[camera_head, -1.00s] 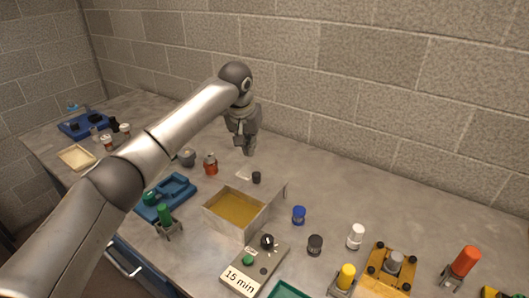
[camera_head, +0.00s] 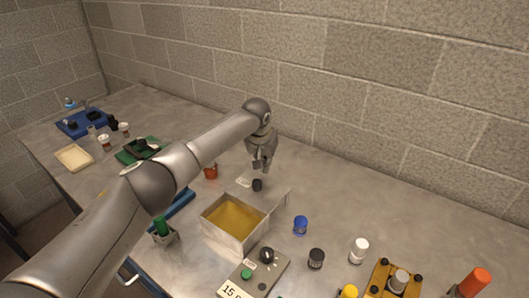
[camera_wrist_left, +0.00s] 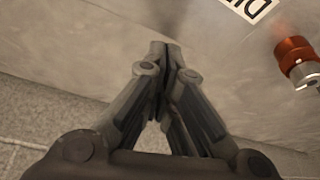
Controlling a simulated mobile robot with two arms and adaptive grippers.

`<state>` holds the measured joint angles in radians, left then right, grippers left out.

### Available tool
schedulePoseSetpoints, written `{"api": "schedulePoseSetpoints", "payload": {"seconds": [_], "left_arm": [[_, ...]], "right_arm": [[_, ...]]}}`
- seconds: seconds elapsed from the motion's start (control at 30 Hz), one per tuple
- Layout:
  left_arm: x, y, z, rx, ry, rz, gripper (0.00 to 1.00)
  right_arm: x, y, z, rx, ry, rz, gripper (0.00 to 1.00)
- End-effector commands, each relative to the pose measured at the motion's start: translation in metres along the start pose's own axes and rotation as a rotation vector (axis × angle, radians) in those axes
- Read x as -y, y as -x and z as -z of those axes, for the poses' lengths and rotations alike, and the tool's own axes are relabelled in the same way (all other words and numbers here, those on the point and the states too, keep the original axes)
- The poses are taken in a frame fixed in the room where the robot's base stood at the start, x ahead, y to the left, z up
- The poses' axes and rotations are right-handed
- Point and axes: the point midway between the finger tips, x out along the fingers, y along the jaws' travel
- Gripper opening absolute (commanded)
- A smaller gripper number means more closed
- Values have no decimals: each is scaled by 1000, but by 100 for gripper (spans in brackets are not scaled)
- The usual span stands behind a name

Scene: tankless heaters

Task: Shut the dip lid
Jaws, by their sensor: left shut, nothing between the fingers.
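The dip box (camera_head: 222,238) is an open, pale metal box holding amber liquid, near the middle of the counter in the head view. Its lid (camera_head: 276,204) stands raised along the right side of the box. My left gripper (camera_head: 262,168) is behind the box and lid, above the counter, pointing down. It also shows in the wrist view (camera_wrist_left: 166,48), its fingers together with nothing between them. It looks apart from the lid. A white label with part of the word DIP (camera_wrist_left: 250,6) lies on the counter in the wrist view. My right gripper is not in view.
A blue jar (camera_head: 300,225) and dark jar (camera_head: 316,258) stand right of the lid. A timer panel (camera_head: 252,274) sits in front. The back wall is close behind.

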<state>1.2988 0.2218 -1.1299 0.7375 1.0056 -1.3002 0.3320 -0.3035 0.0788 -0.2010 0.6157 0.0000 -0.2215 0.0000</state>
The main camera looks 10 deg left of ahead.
Motion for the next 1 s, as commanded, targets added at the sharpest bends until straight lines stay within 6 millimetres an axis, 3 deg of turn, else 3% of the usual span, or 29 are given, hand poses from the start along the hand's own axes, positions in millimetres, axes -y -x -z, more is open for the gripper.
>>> {"api": "schedulePoseSetpoints", "payload": {"seconds": [0.1,0.2,0.6,1.0], "left_arm": [[2,8,-7,-4,-3,0,0],[2,10,-14,-2,-3,0,0],[0,16,-34,-2,-1,-1,0],[1,16,-35,-2,-1,-1,0]], "right_arm": [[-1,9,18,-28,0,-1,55],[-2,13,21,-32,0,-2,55],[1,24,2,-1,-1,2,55],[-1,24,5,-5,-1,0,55]]}}
